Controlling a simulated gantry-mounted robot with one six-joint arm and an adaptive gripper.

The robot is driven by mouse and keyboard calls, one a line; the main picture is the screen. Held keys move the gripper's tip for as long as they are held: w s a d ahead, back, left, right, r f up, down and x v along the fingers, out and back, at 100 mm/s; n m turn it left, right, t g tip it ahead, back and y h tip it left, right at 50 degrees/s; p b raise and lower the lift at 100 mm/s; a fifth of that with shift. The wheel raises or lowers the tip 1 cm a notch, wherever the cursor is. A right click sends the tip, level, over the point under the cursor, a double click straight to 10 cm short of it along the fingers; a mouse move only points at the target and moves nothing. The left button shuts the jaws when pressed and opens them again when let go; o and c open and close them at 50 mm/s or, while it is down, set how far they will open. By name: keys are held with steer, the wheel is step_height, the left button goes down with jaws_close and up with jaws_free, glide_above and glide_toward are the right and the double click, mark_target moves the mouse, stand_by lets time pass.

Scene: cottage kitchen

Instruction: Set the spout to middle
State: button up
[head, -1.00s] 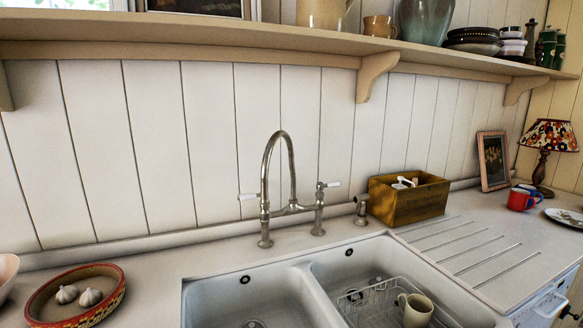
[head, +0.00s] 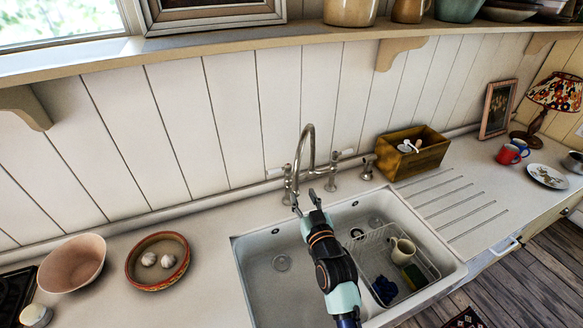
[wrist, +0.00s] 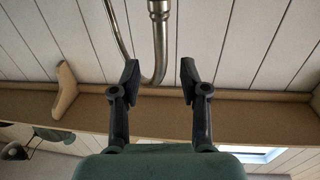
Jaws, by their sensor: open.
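The metal tap stands at the back of the double sink (head: 250,268), with white-handled levers on both sides. Its tall arched spout (head: 309,126) rises from between the levers and its free end comes down to the left, in front of the left lever. My gripper (head: 306,201) is open and empty, above the sink's back edge and below the spout's arch in the picture. The wrist view looks upside down. There the spout's bend (wrist: 152,82) shows between my two open fingertips (wrist: 160,72), at the far side; I see no clear contact.
A wire rack (head: 372,262) with a mug (head: 402,250) stands in the right basin. A wooden box (head: 413,158) stands right of the tap. A bowl with garlic (head: 157,261) sits left of the sink.

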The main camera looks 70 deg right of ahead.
mark_target(297, 183)
steer(key=x, duration=0.7)
steer(key=shift+w+d, duration=0.2)
steer(key=shift+w, duration=0.1)
jaws_close()
